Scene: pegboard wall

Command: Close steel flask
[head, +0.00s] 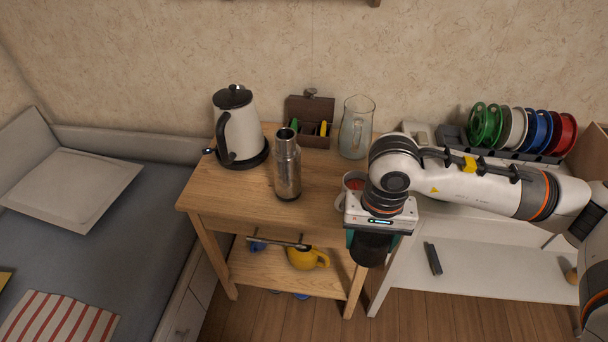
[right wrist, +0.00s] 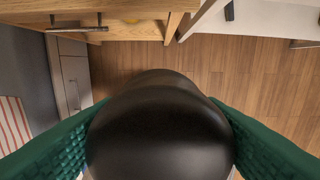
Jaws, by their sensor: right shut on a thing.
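The black cap (right wrist: 160,130) fills the middle of the right wrist view between the green fingers, above the floor. My left gripper is not in view.
On the wooden table (head: 235,195) stand a white kettle (head: 242,133), a brown box (head: 309,107), a glass jug (head: 356,128) and a mug (head: 352,183), partly hidden by my right arm. A yellow pot (head: 307,259) is on the lower shelf. A white unit (head: 455,270) stands at right.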

